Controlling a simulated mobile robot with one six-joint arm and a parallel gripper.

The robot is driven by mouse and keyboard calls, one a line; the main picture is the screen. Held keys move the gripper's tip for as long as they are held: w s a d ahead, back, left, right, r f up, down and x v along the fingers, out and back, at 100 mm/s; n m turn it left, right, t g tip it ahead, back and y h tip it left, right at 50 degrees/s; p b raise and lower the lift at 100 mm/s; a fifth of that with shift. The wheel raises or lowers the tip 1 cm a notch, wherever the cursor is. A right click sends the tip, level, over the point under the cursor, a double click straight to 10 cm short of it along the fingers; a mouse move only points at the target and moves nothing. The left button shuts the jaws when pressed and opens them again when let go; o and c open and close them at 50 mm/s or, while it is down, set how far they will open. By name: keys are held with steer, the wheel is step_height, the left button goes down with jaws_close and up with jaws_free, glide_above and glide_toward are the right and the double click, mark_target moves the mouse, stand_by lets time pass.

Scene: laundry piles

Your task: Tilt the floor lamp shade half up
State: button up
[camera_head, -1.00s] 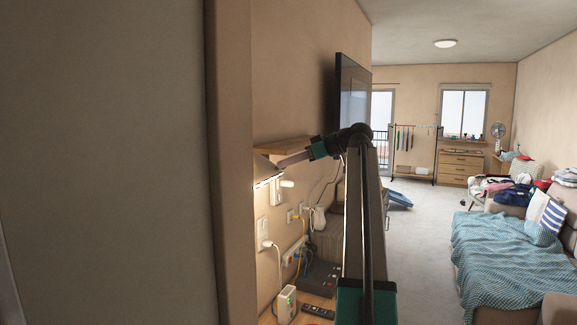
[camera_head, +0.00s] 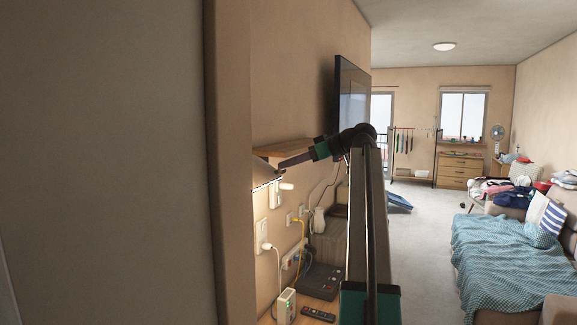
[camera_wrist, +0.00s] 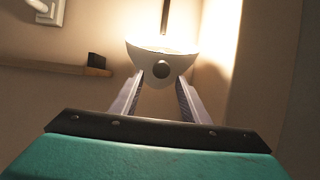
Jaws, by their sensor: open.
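The floor lamp shade (camera_wrist: 145,62) is a pale bowl shape with a dark round knob (camera_wrist: 160,69) facing me in the wrist view. A bright glow and a thin dark pole show above it there. My gripper (camera_wrist: 160,88) is open, with one finger on each side below the knob. I cannot tell whether the fingers touch the shade. In the head view my gripper (camera_head: 282,161) reaches left to the grey shade (camera_head: 262,169), which is partly hidden by the near wall edge.
A wooden shelf (camera_head: 285,146) is on the wall just above my gripper; a shelf also shows in the wrist view (camera_wrist: 60,67). Sockets and cables, a router (camera_head: 286,306) and a remote (camera_head: 318,314) are below. A sofa (camera_head: 510,260) stands right.

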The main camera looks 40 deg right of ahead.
steer(key=b+v, duration=0.3)
steer(key=v, duration=0.9)
steer(key=shift+r, duration=0.2)
steer(key=shift+f, duration=0.1)
